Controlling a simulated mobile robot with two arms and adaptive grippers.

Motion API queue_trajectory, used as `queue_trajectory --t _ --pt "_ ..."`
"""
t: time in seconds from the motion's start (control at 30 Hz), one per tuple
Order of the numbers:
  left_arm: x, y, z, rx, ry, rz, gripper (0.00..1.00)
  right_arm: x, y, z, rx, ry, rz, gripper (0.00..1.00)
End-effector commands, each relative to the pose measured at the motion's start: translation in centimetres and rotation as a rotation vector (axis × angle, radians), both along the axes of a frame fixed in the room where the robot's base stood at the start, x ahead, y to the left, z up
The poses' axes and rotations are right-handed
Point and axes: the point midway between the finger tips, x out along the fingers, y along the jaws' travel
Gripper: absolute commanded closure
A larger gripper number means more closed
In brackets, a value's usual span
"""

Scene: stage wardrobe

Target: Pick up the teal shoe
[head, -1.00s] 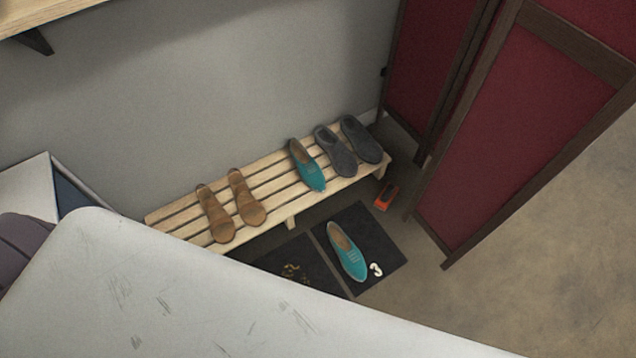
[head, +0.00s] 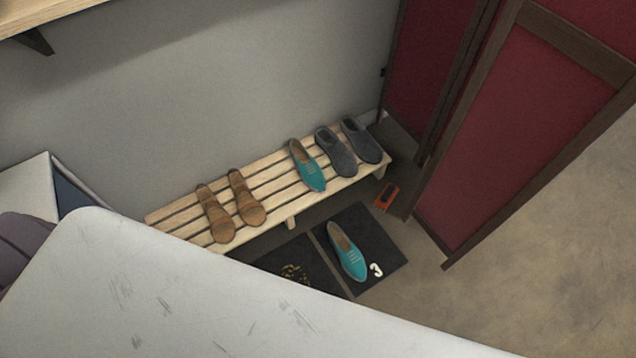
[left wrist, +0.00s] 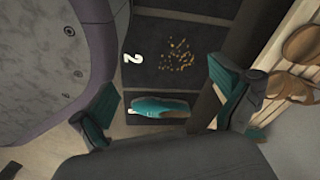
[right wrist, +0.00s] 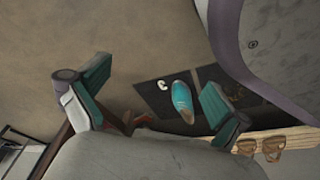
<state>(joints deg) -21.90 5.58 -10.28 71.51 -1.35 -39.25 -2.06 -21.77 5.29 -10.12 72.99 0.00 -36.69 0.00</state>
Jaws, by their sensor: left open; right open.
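One teal shoe (head: 346,252) lies sole-down on a dark mat (head: 385,243) marked 3 on the floor. A second teal shoe (head: 307,168) stands on the slatted wooden bench (head: 273,187). My left gripper (left wrist: 160,95) is open and empty; the floor shoe (left wrist: 160,107) shows beyond and between its fingers. My right gripper (right wrist: 156,90) is open and empty; the floor shoe (right wrist: 182,101) shows beyond it, near its right finger. Neither gripper appears to touch a shoe. Neither gripper shows in the head view.
Brown sandals (head: 216,213) and dark grey shoes (head: 336,151) share the bench, which stands along the grey wall. A small orange object (head: 386,197) lies on the floor beyond the mat. A red folding screen (head: 510,130) stands to the right. Another dark mat (head: 300,262) adjoins.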

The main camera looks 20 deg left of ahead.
Motion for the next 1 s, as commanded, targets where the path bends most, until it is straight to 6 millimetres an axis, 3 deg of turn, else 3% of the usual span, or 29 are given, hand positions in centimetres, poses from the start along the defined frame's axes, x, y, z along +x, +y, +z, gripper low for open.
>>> queue_trajectory --t 0.47,1.0 --pt "0.2 -0.1 0.3 -0.001 -0.002 0.003 0.00 0.1 0.0 0.3 0.000 0.000 0.000 0.00" --pt "3.8 -1.0 7.8 -0.032 -0.032 0.067 0.00 1.7 0.1 6.8 -0.010 0.038 -0.013 0.00"
